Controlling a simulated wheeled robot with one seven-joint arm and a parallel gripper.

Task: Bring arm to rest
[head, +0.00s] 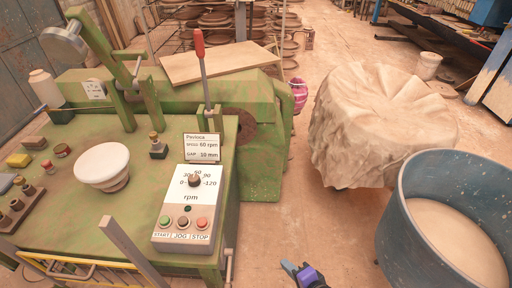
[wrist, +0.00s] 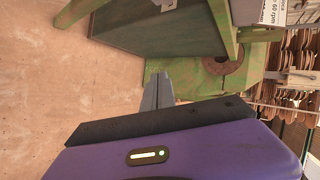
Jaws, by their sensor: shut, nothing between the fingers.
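My gripper (head: 290,268) shows at the bottom of the head view, low in front of the floor to the right of the green machine (head: 262,180). Its fingers are shut with nothing between them. In the wrist view the closed grey fingers (wrist: 157,91) point toward the green machine (wrist: 170,35), which appears turned sideways. The gripper looks apart from the machine and touches nothing that I can see. Most of my arm is out of the head view.
The control panel (head: 185,222) with buttons, a dial and a red-handled lever (head: 199,50) is on the machine. A yellow rail (head: 75,270) is at its front. A blue tub (head: 398,225) and a cloth-covered heap (head: 365,120) stand right. Bare floor (head: 300,215) lies between.

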